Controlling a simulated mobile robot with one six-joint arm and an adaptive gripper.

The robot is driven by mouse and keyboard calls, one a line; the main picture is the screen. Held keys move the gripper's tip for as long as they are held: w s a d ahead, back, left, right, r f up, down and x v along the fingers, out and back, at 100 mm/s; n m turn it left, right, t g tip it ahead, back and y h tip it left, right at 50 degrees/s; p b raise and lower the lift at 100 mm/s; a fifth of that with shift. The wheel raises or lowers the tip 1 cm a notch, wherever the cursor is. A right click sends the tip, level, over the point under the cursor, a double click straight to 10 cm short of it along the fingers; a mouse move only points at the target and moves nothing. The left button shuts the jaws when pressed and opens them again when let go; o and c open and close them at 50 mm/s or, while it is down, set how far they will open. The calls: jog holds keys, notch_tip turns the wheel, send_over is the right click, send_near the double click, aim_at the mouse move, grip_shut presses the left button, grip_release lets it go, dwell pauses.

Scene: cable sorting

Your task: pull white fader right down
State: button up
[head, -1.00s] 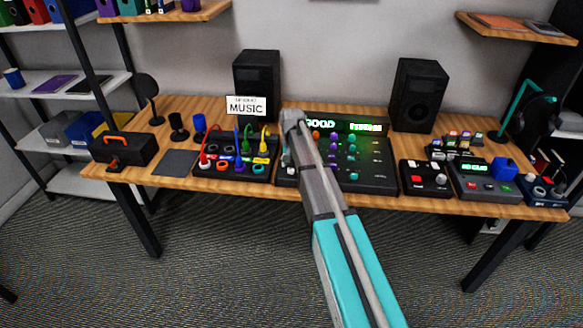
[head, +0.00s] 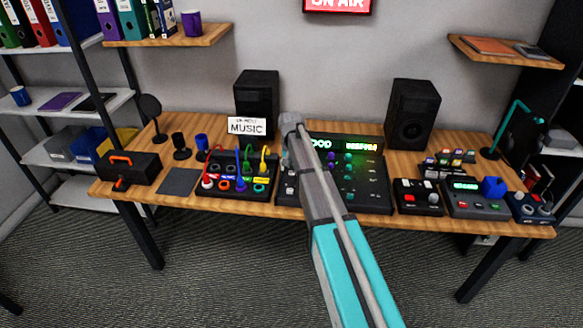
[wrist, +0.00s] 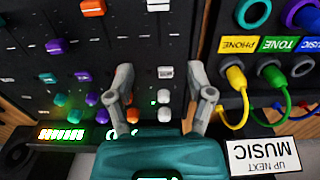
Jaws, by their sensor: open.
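The mixer (head: 372,197) stands in the middle of the desk, partly hidden behind my arm in the head view. In the wrist view its panel (wrist: 115,50) appears upside down, with fader caps in white, orange and purple. One white fader cap (wrist: 166,73) shows between my fingers, and another white cap (wrist: 158,5) is at the top edge. My gripper (wrist: 160,78) is open, its two fingers apart on either side of the nearer white cap. I see nothing held. I cannot tell whether the fingers touch the panel. In the head view my arm hides the fingertips.
A patch box (head: 235,178) with plugged cables is beside the mixer; in the wrist view its yellow and green cables lie close to one finger. A MUSIC card (head: 247,126) stands behind it. Speakers (head: 412,112) stand at the back. Small consoles (head: 418,197) fill the desk's right side.

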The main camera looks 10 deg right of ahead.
jog(key=shift+r+p, duration=3.05)
jog(key=shift+r, duration=0.3)
jog(key=s+f+n+b, duration=0.1)
jog(key=s+n, duration=0.2)
jog(key=s, duration=2.7)
jog(key=shift+d+n, duration=0.25)
jog(key=shift+n, duration=0.05)
jog(key=shift+s, duration=0.1)
jog(key=shift+c, duration=0.8)
jog(key=shift+d, duration=0.1)
